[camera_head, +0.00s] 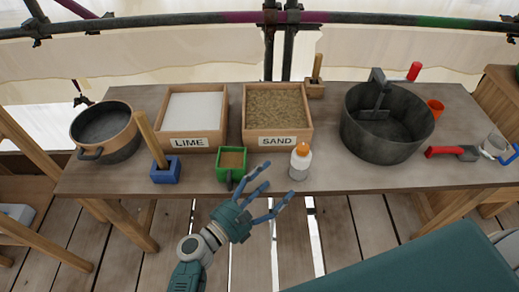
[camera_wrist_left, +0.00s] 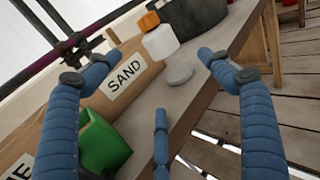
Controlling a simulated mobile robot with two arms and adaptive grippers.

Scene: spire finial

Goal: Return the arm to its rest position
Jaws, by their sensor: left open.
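My left gripper (camera_head: 266,190) is open and empty, at the front edge of the wooden table (camera_head: 340,180). Its blue fingers are spread between the green container (camera_head: 231,163) and the white bottle with an orange cap (camera_head: 300,161), apart from the bottle. In the left wrist view the fingers (camera_wrist_left: 160,85) frame the table edge, with nothing between them. The green container (camera_wrist_left: 103,145) and the bottle (camera_wrist_left: 160,42) show there too. My right gripper is not in view.
A lime tray (camera_head: 188,148), a sand tray (camera_head: 280,146), a dark bucket (camera_head: 380,145), a pot (camera_head: 105,140) and a blue block with a wooden handle (camera_head: 165,170) stand on the table. A red-handled tool (camera_head: 450,152) lies at right. Plank floor is in front.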

